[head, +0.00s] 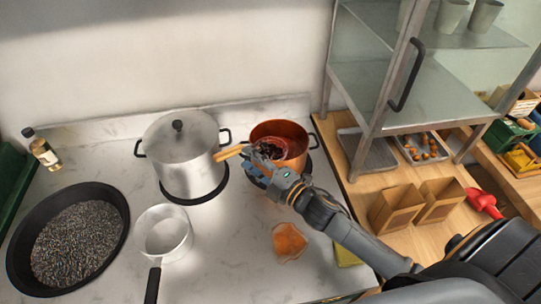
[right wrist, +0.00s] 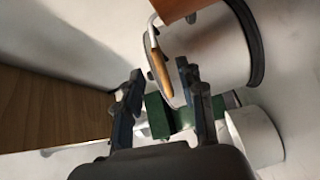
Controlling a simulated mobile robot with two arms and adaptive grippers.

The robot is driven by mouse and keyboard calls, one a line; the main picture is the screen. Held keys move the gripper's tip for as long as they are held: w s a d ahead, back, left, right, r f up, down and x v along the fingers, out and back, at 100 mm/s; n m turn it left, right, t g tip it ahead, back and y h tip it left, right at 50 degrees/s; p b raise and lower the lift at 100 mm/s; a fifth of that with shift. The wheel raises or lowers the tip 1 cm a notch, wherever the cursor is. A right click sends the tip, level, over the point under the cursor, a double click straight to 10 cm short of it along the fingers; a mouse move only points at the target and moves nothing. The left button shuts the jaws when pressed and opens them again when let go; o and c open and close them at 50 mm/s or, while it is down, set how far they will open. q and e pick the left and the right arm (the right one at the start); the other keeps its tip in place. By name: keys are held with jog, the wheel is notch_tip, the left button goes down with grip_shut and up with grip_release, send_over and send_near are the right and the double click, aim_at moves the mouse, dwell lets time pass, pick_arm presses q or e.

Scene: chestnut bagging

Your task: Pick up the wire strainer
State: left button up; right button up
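The wire strainer's wooden handle (head: 229,151) sticks out to the left from the copper pot (head: 292,131). Its wire bowl appears to rest at the pot, partly hidden behind my right gripper (head: 262,168). In the right wrist view the wooden handle (right wrist: 158,68) lies just beyond the fingertips, roughly between them. My right gripper (right wrist: 160,85) is open there, its two fingers apart with nothing visible between them. In the head view it is at the front left rim of the pot, close to the handle. My left gripper is not in view.
A lidded steel pot (head: 183,165) stands just left of the copper pot. A small saucepan (head: 164,233) and a black pan (head: 117,238) of dark grains are further left. An orange dish (head: 288,243) lies in front. Paper bags (head: 397,208) and a glass cabinet (head: 405,90) are right.

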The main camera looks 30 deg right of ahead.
aim_at(240, 152)
jog(key=p+x, duration=0.2)
jog(key=x, duration=0.3)
jog(key=shift+r, duration=0.1)
jog(key=shift+s, duration=0.1)
jog(key=shift+c, duration=0.6)
grip_shut()
